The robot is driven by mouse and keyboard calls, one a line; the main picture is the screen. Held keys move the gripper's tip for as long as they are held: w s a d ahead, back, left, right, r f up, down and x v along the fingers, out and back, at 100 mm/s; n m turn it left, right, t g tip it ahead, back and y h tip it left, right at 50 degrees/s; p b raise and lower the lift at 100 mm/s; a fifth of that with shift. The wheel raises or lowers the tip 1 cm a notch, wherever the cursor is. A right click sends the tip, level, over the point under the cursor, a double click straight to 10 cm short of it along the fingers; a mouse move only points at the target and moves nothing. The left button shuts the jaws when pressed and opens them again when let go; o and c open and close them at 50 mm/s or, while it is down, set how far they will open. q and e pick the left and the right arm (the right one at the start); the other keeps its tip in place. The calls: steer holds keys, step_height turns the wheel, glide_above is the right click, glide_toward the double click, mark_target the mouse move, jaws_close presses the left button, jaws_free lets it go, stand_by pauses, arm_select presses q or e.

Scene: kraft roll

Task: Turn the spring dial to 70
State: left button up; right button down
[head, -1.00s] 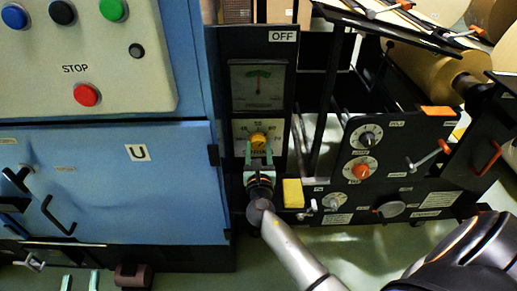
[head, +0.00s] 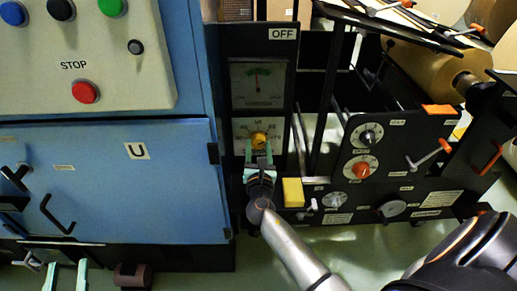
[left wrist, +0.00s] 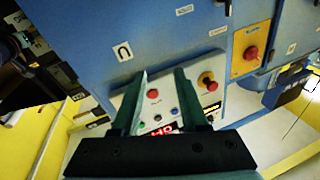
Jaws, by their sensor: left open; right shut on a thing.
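The dial with a yellow knob (head: 259,139) sits on a white scale plate (head: 240,126) on the black upright panel, below a gauge. My right gripper (head: 259,147) reaches it from below and is shut on the yellow knob. Its fingers cover the lower part of the plate, and the scale figures are too small to read. My left gripper (head: 67,265) is open and empty at the lower left, in front of the blue cabinet. In the left wrist view its two fingers (left wrist: 157,95) stand apart, with a control box beyond.
The gauge (head: 258,85) with a green mark is above the dial. A yellow block (head: 293,192) is right of my right gripper. Other knobs, one orange (head: 361,170), sit on the panel at right. The blue cabinet (head: 120,185) has protruding black handles.

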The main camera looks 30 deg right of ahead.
steer(key=m+b, duration=0.1)
steer(key=m, duration=0.2)
steer(key=m+b, duration=0.1)
steer(key=m, duration=0.2)
arm_select(q)
steer(key=s+r+m+t+h, duration=0.1)
steer(key=s+r+m+h, duration=0.2)
steer(key=r, duration=0.4)
steer(key=s+d+r+m+t+h, duration=0.1)
steer(key=s+r+m+t+h, duration=0.1)
steer(key=r+h, duration=0.4)
steer(key=shift+s+d+r+m+t+b, duration=0.2)
steer(key=shift+s+r+m+t+b, duration=0.15)
steer(key=shift+s+r+m, duration=0.5)
arm_select(e)
steer(key=shift+m, duration=0.7)
arm_select(q)
steer(key=shift+f, duration=0.15)
arm_select(e)
steer(key=shift+r, duration=0.1)
steer(key=shift+c, duration=1.3)
jaws_free()
arm_select(q)
steer(key=shift+y, duration=0.3)
